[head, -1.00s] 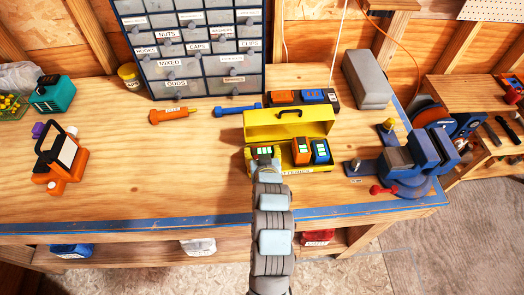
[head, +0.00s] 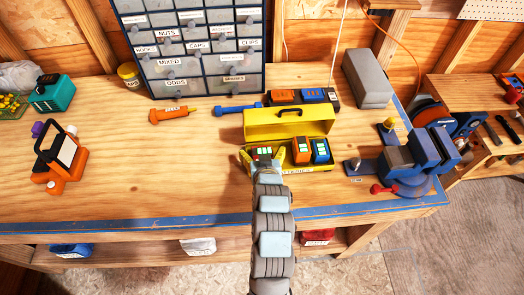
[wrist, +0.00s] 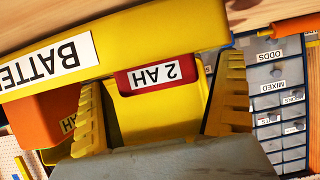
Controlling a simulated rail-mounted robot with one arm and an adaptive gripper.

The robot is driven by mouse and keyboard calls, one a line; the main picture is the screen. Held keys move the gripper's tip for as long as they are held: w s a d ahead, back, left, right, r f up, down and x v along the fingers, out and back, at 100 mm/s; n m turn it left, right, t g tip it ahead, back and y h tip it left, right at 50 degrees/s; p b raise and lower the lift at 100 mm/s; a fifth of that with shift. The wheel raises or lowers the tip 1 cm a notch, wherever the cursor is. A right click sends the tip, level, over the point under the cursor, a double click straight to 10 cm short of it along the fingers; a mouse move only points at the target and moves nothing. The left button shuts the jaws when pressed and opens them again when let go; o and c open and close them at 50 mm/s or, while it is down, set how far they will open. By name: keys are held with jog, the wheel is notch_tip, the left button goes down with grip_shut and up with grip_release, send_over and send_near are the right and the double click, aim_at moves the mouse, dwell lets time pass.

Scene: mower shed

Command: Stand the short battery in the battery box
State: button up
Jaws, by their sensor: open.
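The yellow battery box (head: 290,126) stands on the bench with its lid open. The short battery (wrist: 190,70), red with a 2 AH label, is at the box's left end, beside an orange battery (head: 301,150) and a blue battery (head: 320,150). In the head view its top with green marks (head: 265,150) shows just beyond my wrist; its lower part is hidden by the box wall. My gripper (head: 263,157) is open, its yellow fingers apart on either side of the short battery. The wrist view shows the spread fingers (wrist: 160,85) too.
A blue vise (head: 408,160) is right of the box. A black charger (head: 332,98) with orange and blue packs stands behind it. An orange tool (head: 172,115) and a blue tool (head: 238,110) lie before the drawer cabinet (head: 190,50).

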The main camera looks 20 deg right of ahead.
jog(key=shift+v, duration=3.5)
